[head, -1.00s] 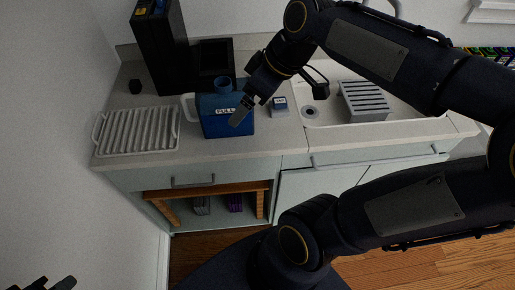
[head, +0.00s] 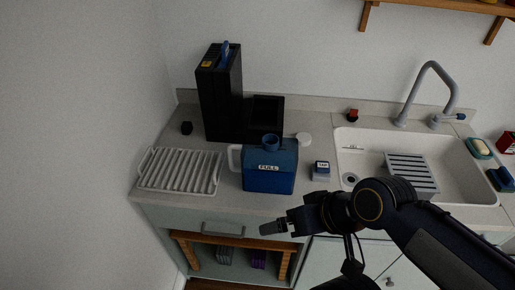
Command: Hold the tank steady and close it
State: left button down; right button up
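The blue tank (head: 270,181) stands upright on the counter, with a "FULL" label on its front and a pale handle (head: 235,158) on its left side. A round blue neck (head: 271,143) rises from its top; I cannot tell whether it is open. A white round disc (head: 304,139), possibly a cap, lies on the counter behind the tank to the right. My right gripper (head: 274,228) is in front of the counter edge, below the tank in the picture and apart from it. Its finger gap does not show clearly. My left gripper is out of view.
A tall black machine (head: 220,95) stands behind the tank.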

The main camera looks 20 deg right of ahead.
aim_at(269, 162)
jog(key=z, duration=1.3)
